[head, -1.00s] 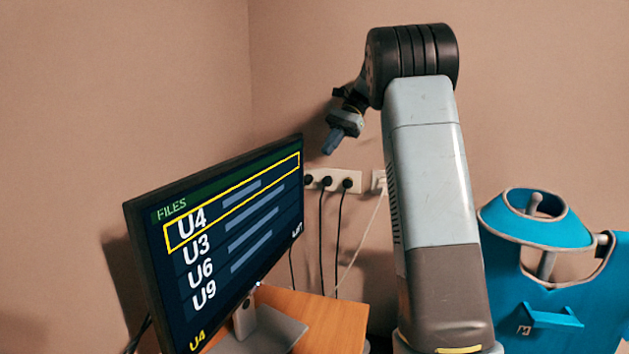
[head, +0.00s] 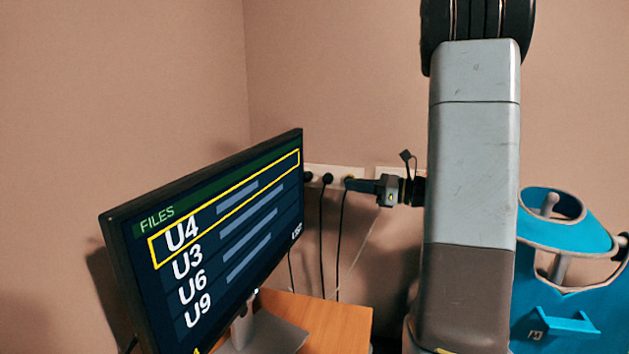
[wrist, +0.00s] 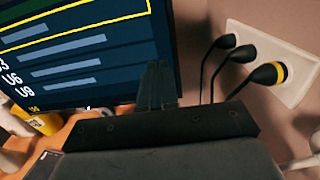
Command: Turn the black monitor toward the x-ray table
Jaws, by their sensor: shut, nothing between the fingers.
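The black monitor (head: 215,262) stands at the lower left in the head view, its screen angled to the right and showing a FILES list with the U4 row outlined in yellow. Its right edge is nearest my gripper. My gripper (head: 352,185) is shut and empty, pointing left, to the right of the monitor's right edge in the picture. In the wrist view the shut fingers (wrist: 155,85) overlap the lower right edge of the screen (wrist: 120,50). I cannot tell whether they touch. No x-ray table shows in these frames.
A wooden desk (head: 335,318) bears the monitor's stand. A wall socket strip (head: 318,175) with black plugs and hanging cables is behind my gripper, also seen in the wrist view (wrist: 290,70). The wall corner is behind the monitor.

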